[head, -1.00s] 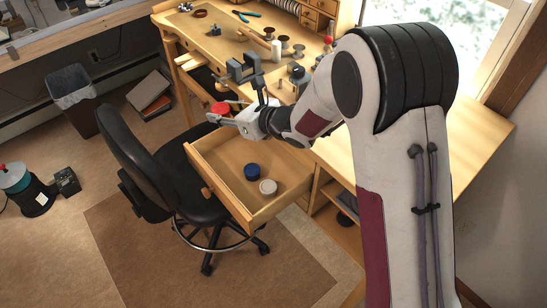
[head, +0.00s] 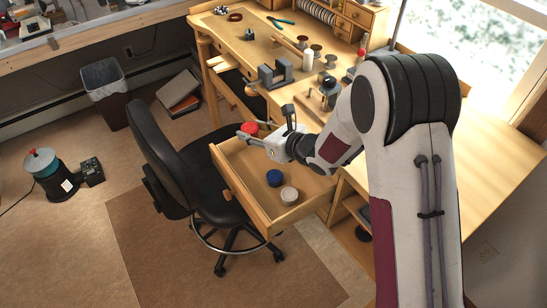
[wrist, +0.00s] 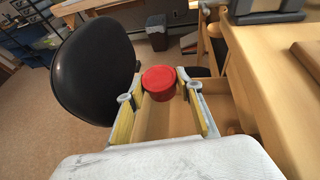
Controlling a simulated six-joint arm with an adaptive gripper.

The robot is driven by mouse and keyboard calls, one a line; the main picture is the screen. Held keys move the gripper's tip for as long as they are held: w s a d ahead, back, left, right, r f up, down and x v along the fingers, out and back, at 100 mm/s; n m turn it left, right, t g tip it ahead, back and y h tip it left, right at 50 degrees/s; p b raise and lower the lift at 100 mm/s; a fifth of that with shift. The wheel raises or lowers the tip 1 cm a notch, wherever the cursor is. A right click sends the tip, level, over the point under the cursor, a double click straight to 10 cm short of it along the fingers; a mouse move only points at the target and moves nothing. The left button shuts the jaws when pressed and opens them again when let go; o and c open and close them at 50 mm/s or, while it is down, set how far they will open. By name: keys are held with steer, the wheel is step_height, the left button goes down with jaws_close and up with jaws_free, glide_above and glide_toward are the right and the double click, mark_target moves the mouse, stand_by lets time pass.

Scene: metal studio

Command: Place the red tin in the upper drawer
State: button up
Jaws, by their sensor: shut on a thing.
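The red tin (head: 249,127) is at the tips of my gripper (head: 250,134). In the wrist view the red tin (wrist: 158,80) sits between the two fingertips (wrist: 159,84), and the gripper is shut on it. The open wooden drawer (head: 243,196) is pulled out from the bench. The tin is held above the drawer's far left end, near its far wall; its exact height is hard to tell. A blue tin (head: 274,177) and a white tin (head: 289,195) are inside the drawer. My gripper hides part of the drawer's far side.
A black office chair (head: 166,158) stands close against the drawer's left. The workbench (head: 235,48) behind carries a grey vise-like block (head: 275,73), spools and small tools. An open shelf (head: 351,208) lies right of the drawer. The drawer floor's left part looks clear.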

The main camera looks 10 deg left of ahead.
steer(key=shift+f, duration=2.8)
steer(key=shift+f, duration=0.1)
steer(key=shift+f, duration=1.75)
steer(key=shift+f, duration=0.65)
steer(key=o, duration=1.1)
steer(key=shift+r, duration=0.2)
